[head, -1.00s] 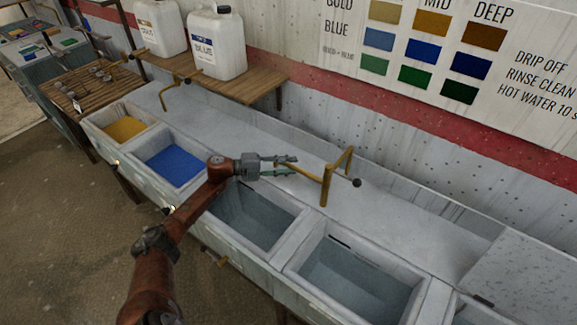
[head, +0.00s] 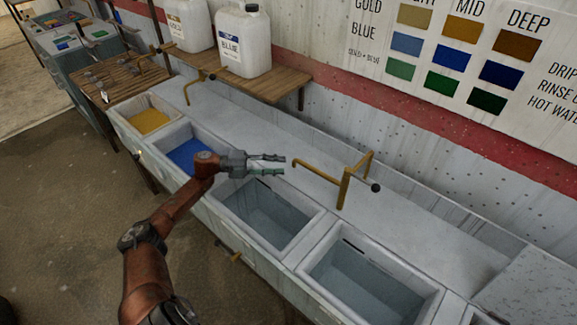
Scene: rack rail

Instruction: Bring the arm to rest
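My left arm reaches in from the bottom left of the head view. Its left gripper (head: 275,164) is open and empty, with its two fingers apart and pointing right. It is above the trough near the blue-filled basin (head: 187,156) and the grey basin (head: 265,215). The fingertips are just left of the spout of the brass tap (head: 343,188), with a small gap in the picture. The arm covers part of the blue basin. My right gripper is not in view.
A basin with yellow liquid (head: 149,121) is at the far left of the trough, another grey basin (head: 365,285) at the lower right. A second tap (head: 189,92) stands behind. Two white jugs (head: 243,43) stand on a wooden shelf (head: 262,85). Floor is clear at left.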

